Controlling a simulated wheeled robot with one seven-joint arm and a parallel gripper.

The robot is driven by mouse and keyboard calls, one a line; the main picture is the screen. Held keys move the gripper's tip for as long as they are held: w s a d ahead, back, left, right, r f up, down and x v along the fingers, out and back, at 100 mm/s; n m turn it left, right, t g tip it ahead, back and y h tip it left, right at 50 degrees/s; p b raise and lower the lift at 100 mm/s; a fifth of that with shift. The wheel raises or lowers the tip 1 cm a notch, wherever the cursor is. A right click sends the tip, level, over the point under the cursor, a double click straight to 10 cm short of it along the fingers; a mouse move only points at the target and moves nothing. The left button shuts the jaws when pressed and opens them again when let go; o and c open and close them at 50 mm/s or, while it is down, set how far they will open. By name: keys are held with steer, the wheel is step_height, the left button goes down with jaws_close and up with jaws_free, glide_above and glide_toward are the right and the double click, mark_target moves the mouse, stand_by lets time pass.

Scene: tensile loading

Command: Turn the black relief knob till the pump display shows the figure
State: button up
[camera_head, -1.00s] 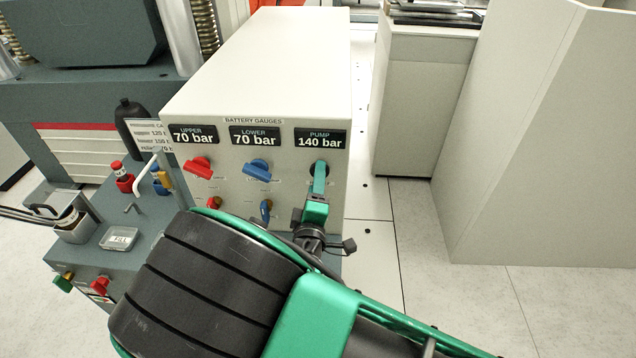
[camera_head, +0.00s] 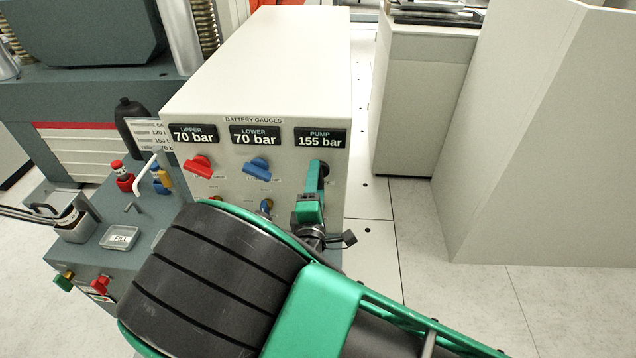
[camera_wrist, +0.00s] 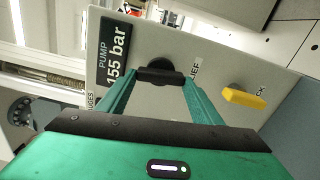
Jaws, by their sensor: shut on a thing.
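The pump display (camera_head: 320,138) on the front of the battery gauge box reads 155 bar. It also shows in the wrist view (camera_wrist: 115,55), turned on its side. My green gripper (camera_head: 316,178) is at the knob below this display. In the wrist view, the fingers of my gripper (camera_wrist: 160,75) are shut on the black relief knob (camera_wrist: 165,66), one on each side. The knob is mostly hidden by the fingers in the head view. The upper display (camera_head: 193,136) and the lower display (camera_head: 255,136) each read 70 bar.
A red knob (camera_head: 199,167) and a blue knob (camera_head: 257,167) sit left of my gripper. A yellow knob (camera_wrist: 244,97) is near the fingers in the wrist view.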

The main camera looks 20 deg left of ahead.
steer(key=shift+f, duration=0.15)
steer(key=o, duration=1.1)
steer(key=shift+c, duration=0.2)
steer(key=v, duration=1)
steer(key=shift+s, duration=0.35)
